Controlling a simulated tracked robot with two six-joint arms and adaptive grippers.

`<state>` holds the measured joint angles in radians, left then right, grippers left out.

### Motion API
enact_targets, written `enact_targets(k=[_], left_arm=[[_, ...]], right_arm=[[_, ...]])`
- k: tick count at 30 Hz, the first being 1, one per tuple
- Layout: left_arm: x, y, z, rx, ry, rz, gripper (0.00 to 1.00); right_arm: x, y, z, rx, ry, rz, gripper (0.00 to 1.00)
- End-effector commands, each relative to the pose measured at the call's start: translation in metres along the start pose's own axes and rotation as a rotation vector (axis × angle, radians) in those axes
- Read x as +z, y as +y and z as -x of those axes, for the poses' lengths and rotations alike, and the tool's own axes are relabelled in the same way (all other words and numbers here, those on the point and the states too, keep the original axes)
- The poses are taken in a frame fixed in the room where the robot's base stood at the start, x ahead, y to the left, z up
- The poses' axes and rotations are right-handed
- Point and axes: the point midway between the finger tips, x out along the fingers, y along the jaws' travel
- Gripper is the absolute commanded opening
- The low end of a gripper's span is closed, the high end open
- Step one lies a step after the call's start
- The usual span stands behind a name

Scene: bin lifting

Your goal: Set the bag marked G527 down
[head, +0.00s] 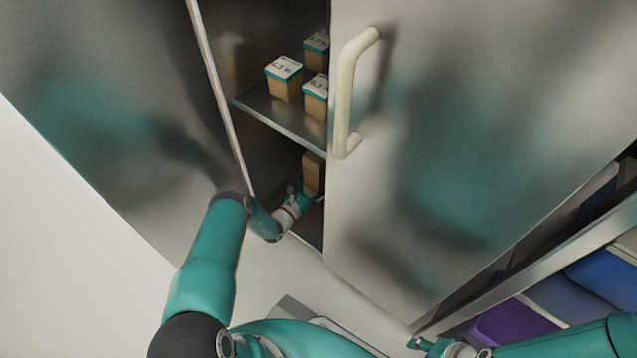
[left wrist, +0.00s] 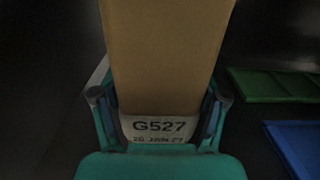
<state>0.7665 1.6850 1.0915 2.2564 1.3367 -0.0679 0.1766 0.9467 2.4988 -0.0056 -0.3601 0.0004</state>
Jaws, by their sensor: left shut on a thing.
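The bag marked G527 (left wrist: 165,55) is tan, with a white label that reads G527 in the left wrist view. My left gripper (left wrist: 160,112) is shut on it, with one finger on each side of the label end. In the head view my left gripper (head: 297,194) reaches into the lower part of the open cabinet, and the tan bag (head: 313,172) shows just beyond its fingers. Whether the bag's base touches the cabinet floor cannot be told. My right gripper (head: 418,343) is low in the head view, away from the cabinet opening; its fingers are too small to judge.
Several tan boxes with white-and-teal tops (head: 284,78) stand on the cabinet shelf (head: 275,118) above my left gripper. A door with a pale handle (head: 347,95) borders the opening. Green (left wrist: 275,84) and blue (left wrist: 295,145) flat pieces lie right of the bag.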

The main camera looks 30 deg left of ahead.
Motion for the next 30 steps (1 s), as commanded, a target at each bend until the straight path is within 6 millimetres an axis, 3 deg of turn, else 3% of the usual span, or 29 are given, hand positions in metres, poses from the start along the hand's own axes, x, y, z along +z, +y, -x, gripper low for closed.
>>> enact_targets(k=[1,6,19,23,30], left_arm=[[0.000,0.000,0.000,0.000,0.000,0.000,0.74],[0.000,0.000,0.000,0.000,0.000,0.000,0.98],[0.001,0.000,0.006,0.000,0.002,0.001,0.98],[0.002,0.000,0.022,0.001,0.003,0.003,0.98],[0.002,0.000,0.070,0.003,0.004,0.004,0.98]], right_arm=[[0.000,0.000,0.000,0.000,0.000,0.000,0.43],[0.000,0.000,0.000,0.000,0.000,0.000,0.43],[0.000,-0.001,0.003,0.000,0.000,0.000,0.43],[0.000,-0.004,0.011,0.000,0.000,0.000,0.43],[0.000,-0.009,0.026,0.000,0.000,0.000,0.43]])
